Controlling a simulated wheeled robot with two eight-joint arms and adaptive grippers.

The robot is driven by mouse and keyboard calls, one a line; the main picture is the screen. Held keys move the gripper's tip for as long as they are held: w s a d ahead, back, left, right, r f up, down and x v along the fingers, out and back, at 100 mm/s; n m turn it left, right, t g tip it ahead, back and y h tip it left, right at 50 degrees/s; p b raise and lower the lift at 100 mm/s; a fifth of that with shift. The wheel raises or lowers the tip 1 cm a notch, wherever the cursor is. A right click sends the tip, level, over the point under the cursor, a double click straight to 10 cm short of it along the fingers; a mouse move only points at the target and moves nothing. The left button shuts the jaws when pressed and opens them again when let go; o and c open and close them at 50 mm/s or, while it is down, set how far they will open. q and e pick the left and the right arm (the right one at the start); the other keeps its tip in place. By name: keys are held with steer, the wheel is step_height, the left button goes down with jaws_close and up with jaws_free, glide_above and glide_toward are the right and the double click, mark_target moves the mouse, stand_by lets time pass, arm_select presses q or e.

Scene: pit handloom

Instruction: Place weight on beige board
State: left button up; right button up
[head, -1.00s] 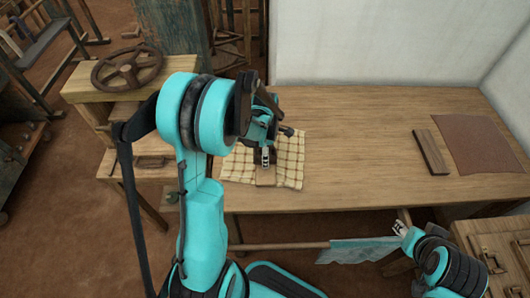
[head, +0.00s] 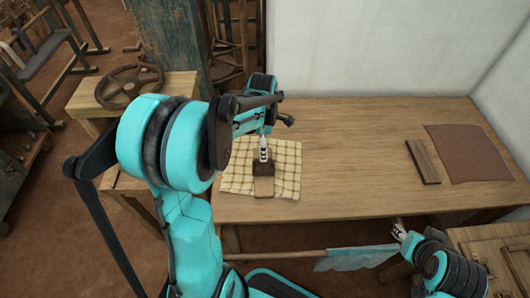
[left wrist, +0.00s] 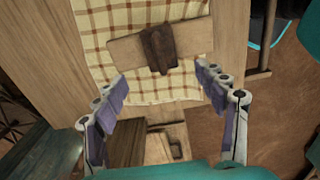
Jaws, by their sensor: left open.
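A dark brown weight (head: 263,168) rests on a small beige board (head: 264,187), which lies on a checked cloth on the table. In the left wrist view the weight (left wrist: 159,48) lies across the middle of the beige board (left wrist: 125,50), with board showing on both sides. My left gripper (head: 264,149) is beside and above the weight. In the wrist view the left gripper (left wrist: 165,82) has its fingers wide apart with nothing between them, clear of the weight. My right gripper (head: 399,229) is small at the table's front edge, and its jaws are unclear.
The checked cloth (head: 288,170) lies on the left part of the wooden table (head: 345,150). A dark wooden bar (head: 423,162) and a brown sheet (head: 467,153) lie at the right. A stand with a handwheel (head: 130,86) is at the left. The middle of the table is bare.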

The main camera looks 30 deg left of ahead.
arm_select(q)
steer(key=s+d+r+m+t, duration=0.3)
steer(key=s+d+r+m, duration=0.1)
steer(key=m, duration=0.8)
steer(key=s+d+r+m+t, duration=0.4)
steer(key=s+d+m, duration=0.3)
steer(key=m, duration=0.5)
steer(key=shift+s+d+r, duration=0.3)
steer(key=shift+s+r, duration=0.15)
steer(key=shift+s, duration=0.4)
steer(key=shift+f+b, duration=0.3)
steer(key=shift+b, duration=0.05)
